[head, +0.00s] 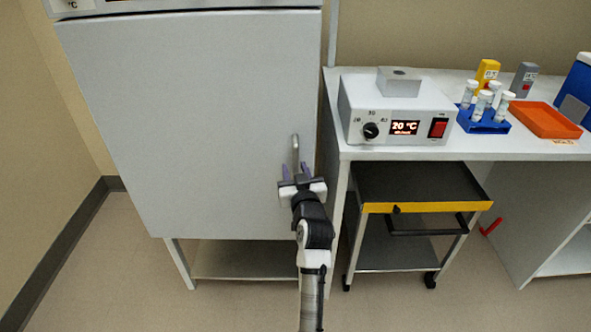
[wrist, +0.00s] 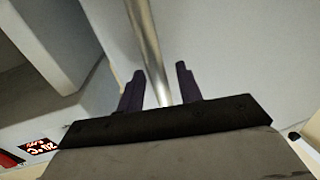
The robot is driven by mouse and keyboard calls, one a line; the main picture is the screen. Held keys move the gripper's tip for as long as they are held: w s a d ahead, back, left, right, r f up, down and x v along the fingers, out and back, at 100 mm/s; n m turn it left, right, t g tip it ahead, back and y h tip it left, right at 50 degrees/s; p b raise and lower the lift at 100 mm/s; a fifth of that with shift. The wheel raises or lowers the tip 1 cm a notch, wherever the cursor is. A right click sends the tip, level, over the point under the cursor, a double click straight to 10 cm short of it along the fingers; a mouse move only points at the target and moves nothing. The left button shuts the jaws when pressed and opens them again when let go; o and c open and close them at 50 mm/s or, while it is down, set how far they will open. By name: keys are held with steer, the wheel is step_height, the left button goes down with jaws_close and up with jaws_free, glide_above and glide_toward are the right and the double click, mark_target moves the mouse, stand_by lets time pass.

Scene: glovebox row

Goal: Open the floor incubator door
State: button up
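The floor incubator (head: 190,120) is a tall pale grey cabinet on legs at the left of the head view. Its door is shut flat against the body. A metal bar handle (head: 295,150) stands upright near the door's right edge. My gripper (head: 298,172) is at the handle's lower part. In the wrist view the handle (wrist: 146,40) runs down between my two purple fingers (wrist: 160,80). The fingers are apart, with a gap visible on both sides of the bar. The handle's lower end is hidden behind my gripper.
Right of the incubator stands a white bench (head: 400,150) with a heater block (head: 398,112), a blue tube rack (head: 482,122) and an orange tray (head: 540,120). A black and yellow cart (head: 425,207) sits under the bench. Floor at the left (head: 110,270) is clear.

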jaws_close()
stand_by(0.4)
